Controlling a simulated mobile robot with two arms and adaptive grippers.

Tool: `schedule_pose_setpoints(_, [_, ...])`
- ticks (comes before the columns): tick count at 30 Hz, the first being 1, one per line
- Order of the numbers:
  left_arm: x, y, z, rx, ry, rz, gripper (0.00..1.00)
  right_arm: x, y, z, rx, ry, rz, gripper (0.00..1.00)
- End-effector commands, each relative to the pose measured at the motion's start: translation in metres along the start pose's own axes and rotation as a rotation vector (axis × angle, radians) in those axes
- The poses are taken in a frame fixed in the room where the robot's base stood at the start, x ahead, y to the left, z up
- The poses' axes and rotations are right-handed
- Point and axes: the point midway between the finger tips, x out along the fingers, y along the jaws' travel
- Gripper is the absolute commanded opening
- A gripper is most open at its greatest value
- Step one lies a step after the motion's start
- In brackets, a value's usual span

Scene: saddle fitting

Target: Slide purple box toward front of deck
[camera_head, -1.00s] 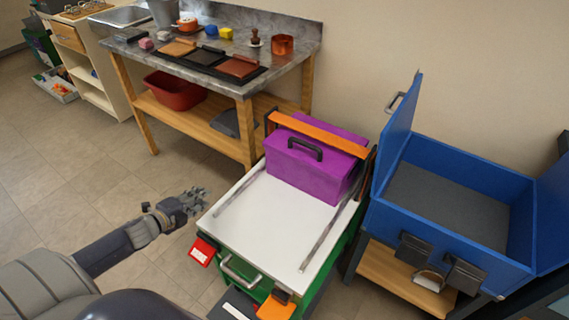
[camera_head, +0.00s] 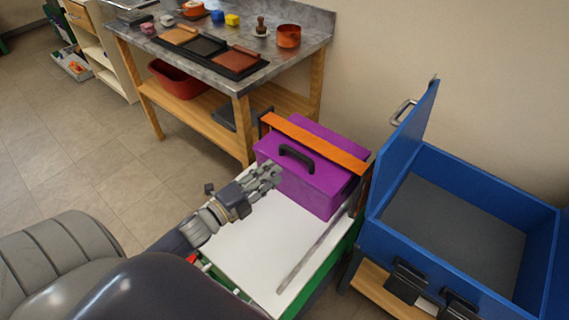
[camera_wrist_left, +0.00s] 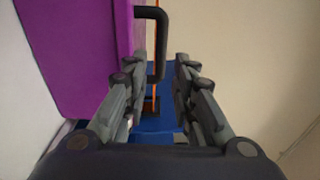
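The purple box (camera_head: 312,188) stands at the back of the white deck (camera_head: 240,245), with an orange strap (camera_head: 318,142) across it. Its black handle (camera_head: 297,155) is on the side facing the deck. My left gripper (camera_head: 268,174) is over the deck, close in front of the box by the handle. There the handle (camera_wrist_left: 158,45) shows just beyond the fingertips, and the purple box (camera_wrist_left: 75,50) is on the left. My right gripper is not in view.
A blue open box (camera_head: 465,175) with a raised panel stands close to the right of the deck. A marble-topped table (camera_head: 300,65) with several small items is behind left. The front part of the deck is bare apart from a metal rail (camera_head: 312,255).

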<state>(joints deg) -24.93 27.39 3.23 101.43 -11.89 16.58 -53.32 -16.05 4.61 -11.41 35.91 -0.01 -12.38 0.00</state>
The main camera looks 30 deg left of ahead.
Motion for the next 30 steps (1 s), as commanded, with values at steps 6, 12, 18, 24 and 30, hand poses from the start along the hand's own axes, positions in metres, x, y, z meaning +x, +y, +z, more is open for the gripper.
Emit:
schedule_pose_setpoints(6, [0.0,0.001,-0.003,-0.016,-0.008,-0.005,0.25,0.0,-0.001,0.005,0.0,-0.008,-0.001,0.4])
schedule_pose_setpoints(12, [0.0,0.001,-0.003,-0.016,-0.008,-0.004,0.25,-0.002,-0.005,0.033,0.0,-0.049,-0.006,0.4])
schedule_pose_setpoints(18, [0.016,0.0,-0.003,-0.016,-0.007,-0.007,0.25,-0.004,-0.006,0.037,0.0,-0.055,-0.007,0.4])
schedule_pose_setpoints(24, [0.051,-0.001,-0.002,-0.015,-0.007,-0.006,0.25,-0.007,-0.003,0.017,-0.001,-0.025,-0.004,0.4])
schedule_pose_setpoints(30, [0.084,-0.001,-0.003,-0.015,-0.007,-0.006,0.25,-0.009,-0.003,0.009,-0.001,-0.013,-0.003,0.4])
